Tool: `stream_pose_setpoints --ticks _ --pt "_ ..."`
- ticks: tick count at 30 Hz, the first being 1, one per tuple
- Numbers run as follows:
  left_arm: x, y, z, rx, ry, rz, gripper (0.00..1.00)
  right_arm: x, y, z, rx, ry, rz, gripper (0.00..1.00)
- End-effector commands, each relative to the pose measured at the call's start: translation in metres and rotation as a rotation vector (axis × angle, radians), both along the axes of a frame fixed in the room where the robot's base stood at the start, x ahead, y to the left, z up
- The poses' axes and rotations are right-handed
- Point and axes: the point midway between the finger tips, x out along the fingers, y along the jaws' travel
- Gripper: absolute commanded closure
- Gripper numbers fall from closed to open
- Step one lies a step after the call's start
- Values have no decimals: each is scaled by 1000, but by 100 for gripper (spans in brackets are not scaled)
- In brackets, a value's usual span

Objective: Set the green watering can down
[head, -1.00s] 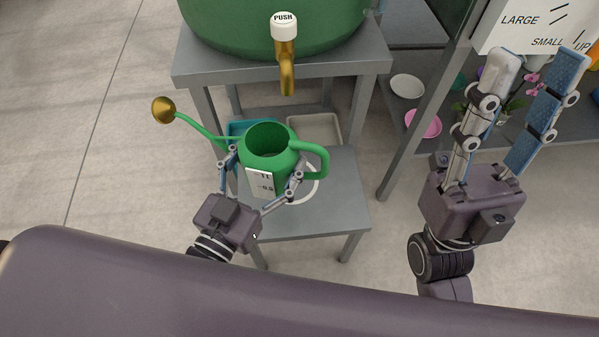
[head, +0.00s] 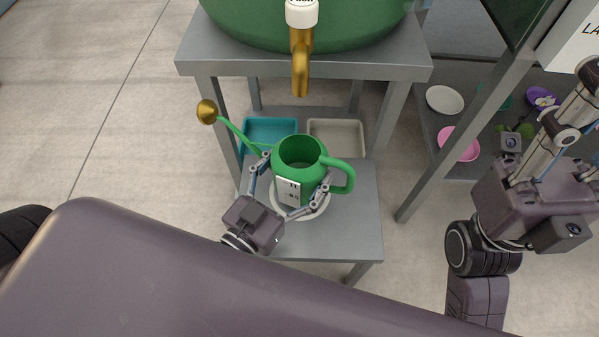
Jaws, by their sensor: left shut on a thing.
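The green watering can (head: 300,156) is upright, with its brass rose (head: 207,111) pointing left and its handle on the right. My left gripper (head: 290,190) is shut around the can's body from the front, one finger on each side. The can is over a white ring (head: 324,207) on the low grey stand (head: 355,230). I cannot tell whether its base touches the ring or stays just above. My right gripper (head: 570,120) is at the right edge, away from the can; its fingertips are partly cut off.
A green tank with a brass tap (head: 300,65) stands on a taller grey table (head: 390,68) behind the can. A teal tray (head: 270,133) and a beige tray (head: 338,136) lie behind the stand. A shelf at right holds a white dish (head: 445,99) and a pink dish (head: 459,144).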

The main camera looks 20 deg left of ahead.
Motion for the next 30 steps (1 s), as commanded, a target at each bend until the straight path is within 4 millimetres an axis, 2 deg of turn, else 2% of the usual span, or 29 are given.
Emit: stream_pose_setpoints --ticks 1,3,12,27,28,30 --pt "0 0 -8 -1 -3 1 53 -1 0 -1 0 -14 -1 60" --pt "0 0 -11 -2 -3 1 53 0 1 1 -2 -22 -2 60" --pt "0 0 -10 -2 -3 0 53 0 1 4 -2 -23 -1 60" --pt "0 0 -23 -1 -1 0 53 0 1 4 -2 -24 -1 60" --pt "0 0 -25 0 2 0 21 0 1 3 -2 -24 -1 60" --pt "0 0 -25 0 3 0 13 0 1 3 -2 -24 0 60"
